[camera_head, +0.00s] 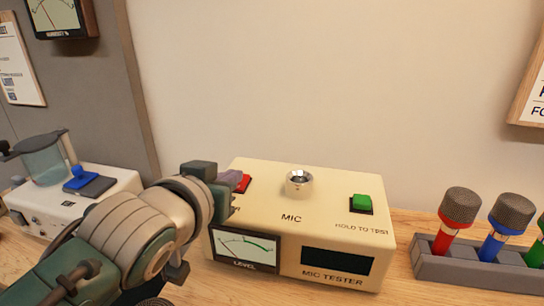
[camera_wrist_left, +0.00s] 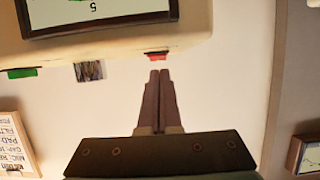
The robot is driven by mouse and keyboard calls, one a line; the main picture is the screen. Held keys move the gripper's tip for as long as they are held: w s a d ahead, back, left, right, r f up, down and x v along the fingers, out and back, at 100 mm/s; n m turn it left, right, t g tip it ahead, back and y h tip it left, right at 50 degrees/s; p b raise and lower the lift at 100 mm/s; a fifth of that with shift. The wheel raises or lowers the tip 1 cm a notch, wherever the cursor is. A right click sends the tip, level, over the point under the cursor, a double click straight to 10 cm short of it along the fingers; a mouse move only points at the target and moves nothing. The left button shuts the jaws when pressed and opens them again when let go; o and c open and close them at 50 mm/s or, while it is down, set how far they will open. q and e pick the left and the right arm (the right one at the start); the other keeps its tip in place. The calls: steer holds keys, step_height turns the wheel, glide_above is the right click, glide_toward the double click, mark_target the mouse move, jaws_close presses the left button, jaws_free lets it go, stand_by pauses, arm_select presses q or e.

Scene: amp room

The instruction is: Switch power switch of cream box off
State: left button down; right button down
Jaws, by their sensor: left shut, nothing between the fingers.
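The cream box (camera_head: 285,225), labelled MIC TESTER, sits on the wooden bench. Its red power switch (camera_head: 244,184) is at the top left, partly hidden by my left gripper (camera_head: 232,178). The box also shows upside down in the left wrist view (camera_wrist_left: 195,40), with the red switch (camera_wrist_left: 157,56) on its edge. My left gripper's two fingers (camera_wrist_left: 158,74) are shut and empty, tips close to the red switch. I cannot tell whether they touch it, nor the switch's position. My right gripper is not in view.
The box also carries a silver knob (camera_head: 299,183), a green button (camera_head: 361,203) and a level meter (camera_head: 245,250). At right stands a grey rack (camera_head: 470,268) with coloured microphones. A wall stands behind.

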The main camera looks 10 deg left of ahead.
arm_select(q)
steer(key=shift+r, duration=0.1)
stand_by(0.3)
step_height(320, 180, up, 20)
steer(key=p, duration=0.3)
steer(key=shift+p, duration=0.3)
